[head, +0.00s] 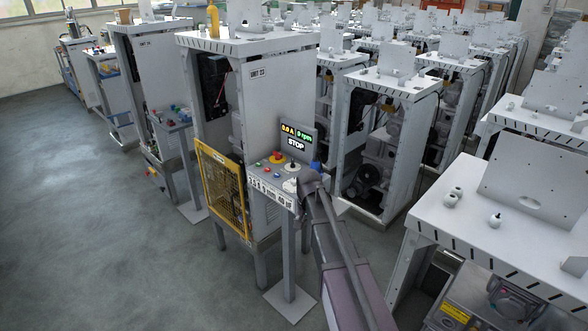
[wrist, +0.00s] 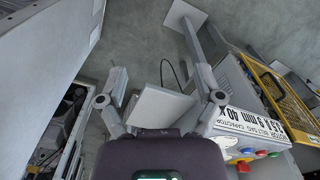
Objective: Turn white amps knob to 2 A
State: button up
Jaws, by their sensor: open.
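The control panel (head: 270,178) of the unit marked UNIT 23 is at the centre of the head view. Its display (head: 297,136) seems to read 0.0 A, 0 rpm and STOP. Part of the panel (wrist: 262,158) with coloured buttons shows at lower right in the wrist view. My gripper (head: 298,185) is at the panel's right front corner in the head view. In the wrist view my gripper (wrist: 160,88) is open, nothing between its fingers, with the panel beside its right finger. I cannot make out the white amps knob; my gripper may cover it.
A red button on yellow (head: 277,158) and a dark knob (head: 291,166) are close to my gripper. A yellow mesh guard (head: 222,190) stands left of the panel. Similar frames (head: 388,130) crowd the right. The grey floor (head: 90,220) at left is free.

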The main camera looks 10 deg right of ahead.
aim_at(294, 180)
jog(key=w+r+m+p, duration=0.4)
jog(key=w+r+p, duration=0.2)
jog(key=w, duration=0.7)
jog(key=w+r+m+p, duration=0.3)
jog(key=w+r+p, duration=0.4)
jog(key=w, duration=0.7)
jog(key=shift+w+r+m, duration=0.2)
jog(key=shift+r+m, duration=0.2)
jog(key=shift+r, duration=0.3)
jog(key=shift+d+f+b, duration=0.1)
jog(key=shift+f+b, duration=0.1)
jog(key=shift+b, duration=0.1)
notch_tip(294, 180, down, 13)
jog(key=b, duration=1.3)
jog(key=shift+f, duration=0.2)
jog(key=c, duration=1.1)
jog(key=shift+s+a, duration=0.1)
jog(key=shift+a, duration=0.2)
jog(key=shift+c, duration=0.2)
jog(key=shift+d, duration=0.25)
